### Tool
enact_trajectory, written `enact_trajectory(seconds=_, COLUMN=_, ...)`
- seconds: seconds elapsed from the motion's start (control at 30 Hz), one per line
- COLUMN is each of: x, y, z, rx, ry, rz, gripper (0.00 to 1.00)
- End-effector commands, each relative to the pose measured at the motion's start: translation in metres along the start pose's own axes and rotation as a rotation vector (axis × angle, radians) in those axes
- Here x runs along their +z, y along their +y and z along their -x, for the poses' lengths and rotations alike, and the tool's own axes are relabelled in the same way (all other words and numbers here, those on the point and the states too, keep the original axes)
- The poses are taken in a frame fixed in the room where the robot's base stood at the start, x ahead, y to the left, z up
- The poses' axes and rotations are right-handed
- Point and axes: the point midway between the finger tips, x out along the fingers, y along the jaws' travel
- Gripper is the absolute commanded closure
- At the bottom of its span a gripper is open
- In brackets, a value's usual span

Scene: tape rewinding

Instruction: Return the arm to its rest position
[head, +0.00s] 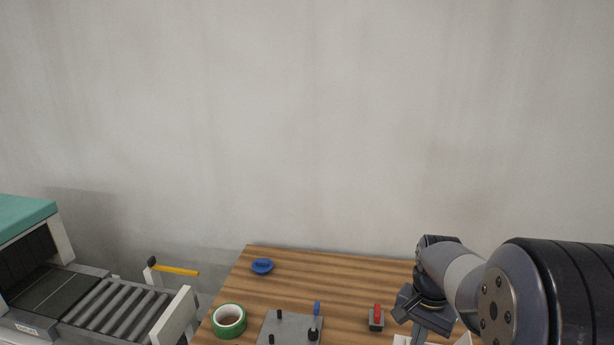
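My arm reaches in from the right edge of the head view over the right part of the wooden table (345,282). My gripper (419,335) points down near the front right of the table, at the bottom of the view. Its fingertips are cut off or hidden, so I cannot see whether it is open or shut, or whether it holds anything. A white box-like thing (464,340) shows partly beside it at the bottom edge.
A green tape roll (229,321) lies at the table's left edge. A blue disc (262,267) lies behind it. A grey plate (288,326) with black and blue pegs sits front centre. A red switch (377,318) stands left of my gripper. A roller conveyor (115,308) stands left.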

Motion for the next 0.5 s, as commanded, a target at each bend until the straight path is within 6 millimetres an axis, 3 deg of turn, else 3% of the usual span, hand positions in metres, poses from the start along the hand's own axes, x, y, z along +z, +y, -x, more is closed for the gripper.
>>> enact_trajectory(seconds=0.03, x=0.0, y=0.0, z=-0.012, rx=0.0, ry=-0.001, rz=0.0, gripper=1.0)
enact_trajectory(seconds=0.2, x=0.0, y=0.0, z=-0.03, rx=0.0, ry=0.0, rz=0.0, gripper=1.0)
enact_trajectory(seconds=0.5, x=0.001, y=-0.002, z=-0.037, rx=0.0, ry=0.001, rz=0.001, gripper=1.0)
